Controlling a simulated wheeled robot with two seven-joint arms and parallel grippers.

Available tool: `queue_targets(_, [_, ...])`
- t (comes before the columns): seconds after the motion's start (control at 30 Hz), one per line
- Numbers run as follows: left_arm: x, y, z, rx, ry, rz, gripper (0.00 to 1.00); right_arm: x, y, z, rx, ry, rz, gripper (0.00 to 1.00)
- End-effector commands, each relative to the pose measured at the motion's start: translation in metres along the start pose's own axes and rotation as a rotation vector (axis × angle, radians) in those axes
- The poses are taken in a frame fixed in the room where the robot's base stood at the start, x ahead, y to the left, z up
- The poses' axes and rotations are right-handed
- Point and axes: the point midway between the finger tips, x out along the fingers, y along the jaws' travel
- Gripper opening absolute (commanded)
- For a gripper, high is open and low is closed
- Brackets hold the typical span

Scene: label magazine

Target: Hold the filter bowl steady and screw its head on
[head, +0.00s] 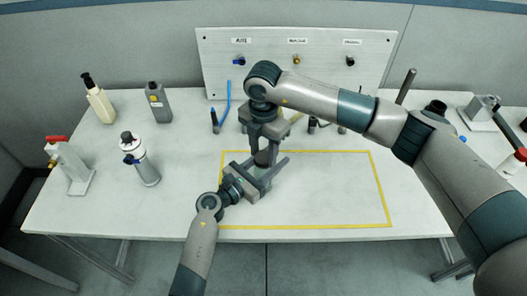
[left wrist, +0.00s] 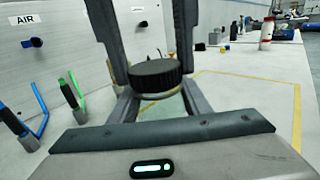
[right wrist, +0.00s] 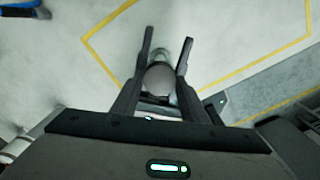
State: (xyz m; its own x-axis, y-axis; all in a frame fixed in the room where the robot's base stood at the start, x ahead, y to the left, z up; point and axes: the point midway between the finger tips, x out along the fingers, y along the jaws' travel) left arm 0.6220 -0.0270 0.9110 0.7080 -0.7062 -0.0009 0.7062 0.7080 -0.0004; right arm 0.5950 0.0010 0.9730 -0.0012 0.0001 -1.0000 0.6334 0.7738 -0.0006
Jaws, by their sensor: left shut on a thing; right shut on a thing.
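The filter bowl (left wrist: 162,108), clear and greenish, stands upright between the fingers of my left gripper (head: 264,176), which is shut on it low over the table. The dark, ribbed, round filter head (left wrist: 155,76) sits on top of the bowl; a pale yellowish band shows beneath it. The head also shows in the right wrist view (right wrist: 160,80). My right gripper (head: 266,148) reaches down from above and is shut on the head, one finger on each side. I cannot tell how far the head is threaded on.
A yellow outline (head: 380,190) marks the mostly clear middle of the table. Behind it stands a panel (head: 320,50) with labelled ports.

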Motion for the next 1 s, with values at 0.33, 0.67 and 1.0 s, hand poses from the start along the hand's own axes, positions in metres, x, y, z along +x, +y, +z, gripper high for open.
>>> queue_targets(0.33, [-0.0004, -0.0007, -0.0016, -0.001, 0.003, -0.001, 0.00, -0.0006, 0.0008, -0.0001, 0.565, 0.002, 0.003, 0.20])
queue_targets(0.67, [-0.0004, -0.0008, -0.0017, -0.001, 0.003, -0.001, 0.00, -0.0004, 0.0006, -0.0001, 1.008, 0.001, 0.002, 0.20])
queue_targets(1.0, [-0.0004, -0.0008, -0.0017, -0.001, 0.003, -0.001, 0.00, -0.0008, 0.0007, 0.0006, 1.042, 0.000, 0.003, 0.20])
